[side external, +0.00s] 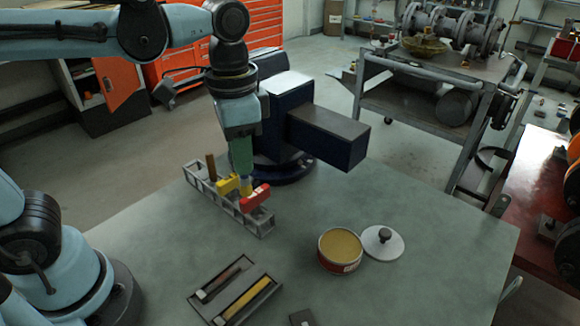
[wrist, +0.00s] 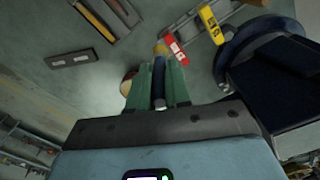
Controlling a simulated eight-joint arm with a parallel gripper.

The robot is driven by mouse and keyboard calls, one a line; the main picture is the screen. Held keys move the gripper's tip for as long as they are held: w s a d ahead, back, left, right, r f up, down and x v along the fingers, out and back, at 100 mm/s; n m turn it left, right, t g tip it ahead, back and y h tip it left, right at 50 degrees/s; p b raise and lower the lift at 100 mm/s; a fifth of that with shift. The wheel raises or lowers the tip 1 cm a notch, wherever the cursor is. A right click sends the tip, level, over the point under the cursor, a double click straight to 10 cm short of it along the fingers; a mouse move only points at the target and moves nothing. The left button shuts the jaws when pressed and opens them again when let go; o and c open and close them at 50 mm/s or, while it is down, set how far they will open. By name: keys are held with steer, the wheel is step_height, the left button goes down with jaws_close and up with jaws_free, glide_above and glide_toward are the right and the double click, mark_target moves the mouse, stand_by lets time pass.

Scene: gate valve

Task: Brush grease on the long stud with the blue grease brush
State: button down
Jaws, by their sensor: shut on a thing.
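My gripper (side external: 242,158) has green fingers and points down over the metal rack (side external: 257,222). In the wrist view its fingers (wrist: 158,66) are shut on a dark blue handle, the blue grease brush (wrist: 159,83). The brush's yellowish tip (wrist: 161,49) points at the rack, beside the red tag (wrist: 174,47). The red tag (side external: 255,197) and a yellow tag (side external: 228,184) sit on the rack. A brown upright rod (side external: 211,167) stands at its far left end. I cannot tell which piece is the long stud, nor whether the bristles touch anything.
An open grease tin (side external: 340,251) stands on the table, its lid (side external: 383,242) beside it. A dark blue vise (side external: 330,137) stands close behind the rack. The table's right side is clear.

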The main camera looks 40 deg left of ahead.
steer(key=s+d+f+m, duration=0.3)
steer(key=s+d+m, duration=0.7)
steer(key=s+m, duration=0.4)
steer(key=shift+n, duration=0.7)
steer(key=shift+s+a+f, duration=0.1)
steer(key=shift+s+f, duration=0.05)
steer(key=shift+f, duration=1.6)
steer(key=shift+s+a+f, duration=0.1)
steer(key=shift+f, duration=1.65)
steer(key=shift+w+f, duration=0.25)
steer(key=shift+w, duration=1.7)
steer(key=shift+s, duration=2)
step_height(320, 180, up, 8)
steer(key=shift+s+r, duration=0.1)
steer(key=shift+r, duration=0.05)
